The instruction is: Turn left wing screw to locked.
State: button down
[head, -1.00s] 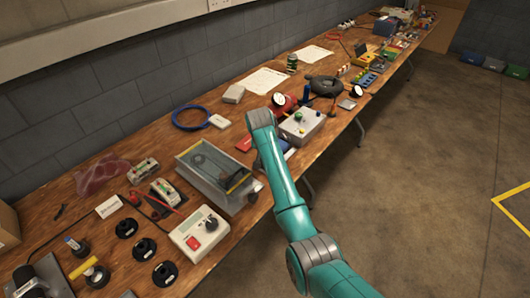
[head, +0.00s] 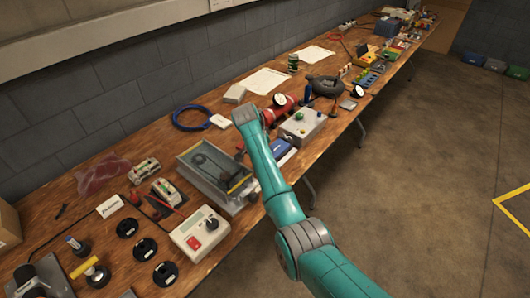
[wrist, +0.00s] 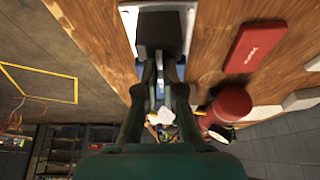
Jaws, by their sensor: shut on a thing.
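My gripper (wrist: 160,62) is shut, its two dark fingers close together in the wrist view, with a dark block (wrist: 160,32) at their tips. I cannot make out whether the block is part of a wing screw. Behind it lies a pale grey surface. In the head view my gripper is mostly hidden by my teal arm, at the right end of the grey case with a clear cover (head: 212,168). No wing screw can be told apart in either view; the arm and fingers cover that end of the case.
A red cylinder (head: 279,109) and a grey control box (head: 303,126) stand just beyond my arm. A red flat box (wrist: 255,47) lies beside the fingers. A white meter box (head: 199,233) stands nearer.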

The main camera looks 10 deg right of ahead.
dwell(0.3)
jog(key=c, duration=1.3)
grip_release()
jog(key=v, duration=1.2)
